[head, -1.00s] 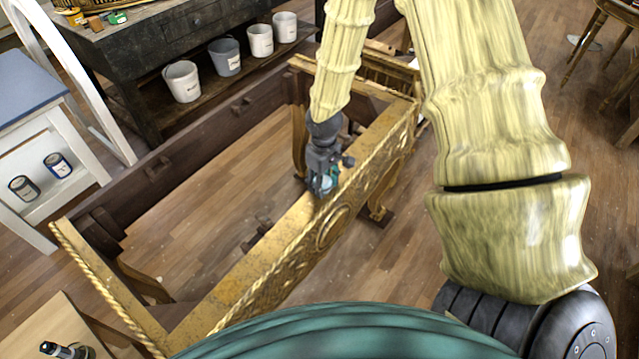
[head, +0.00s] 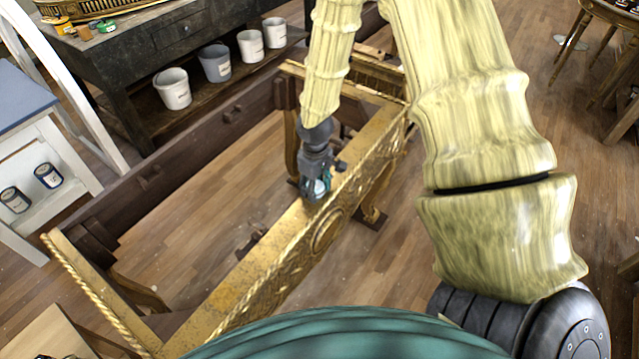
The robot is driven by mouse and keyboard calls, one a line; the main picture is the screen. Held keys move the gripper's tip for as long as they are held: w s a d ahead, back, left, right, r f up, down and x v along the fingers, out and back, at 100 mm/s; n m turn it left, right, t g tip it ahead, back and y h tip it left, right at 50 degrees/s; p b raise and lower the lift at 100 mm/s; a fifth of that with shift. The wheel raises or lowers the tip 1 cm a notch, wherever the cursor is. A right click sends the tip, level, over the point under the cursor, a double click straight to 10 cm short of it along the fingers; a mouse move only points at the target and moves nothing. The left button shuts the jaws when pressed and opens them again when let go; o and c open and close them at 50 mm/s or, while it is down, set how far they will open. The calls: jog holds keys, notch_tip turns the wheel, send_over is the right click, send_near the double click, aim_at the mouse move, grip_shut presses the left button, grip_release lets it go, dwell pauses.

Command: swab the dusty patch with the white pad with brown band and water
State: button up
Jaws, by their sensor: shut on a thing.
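The gilt console (head: 262,262) is an open frame, with a gold front rail running from lower left to upper right. My gripper (head: 314,192) is at the middle of this rail, pointing down onto or just above its top. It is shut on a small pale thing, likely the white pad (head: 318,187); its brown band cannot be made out. Whether the pad touches the rail is hard to tell. The rail's top shows a duller, mottled stretch (head: 232,292) to the lower left of my gripper; I cannot tell whether this is the dusty patch. No water shows clearly.
A dark workbench (head: 190,35) with several buckets (head: 172,88) on its low shelf stands behind. A white stand (head: 50,150) with two cans is at the left. A light wooden surface (head: 40,335) is at the lower left. The console's middle is open to the floor.

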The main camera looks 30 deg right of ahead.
jog(key=shift+s+a, duration=0.25)
jog(key=shift+a, duration=0.25)
jog(key=shift+s+a, duration=0.2)
jog(key=shift+a, duration=0.3)
jog(key=shift+r+p, duration=3.05)
jog(key=shift+r, duration=0.8)
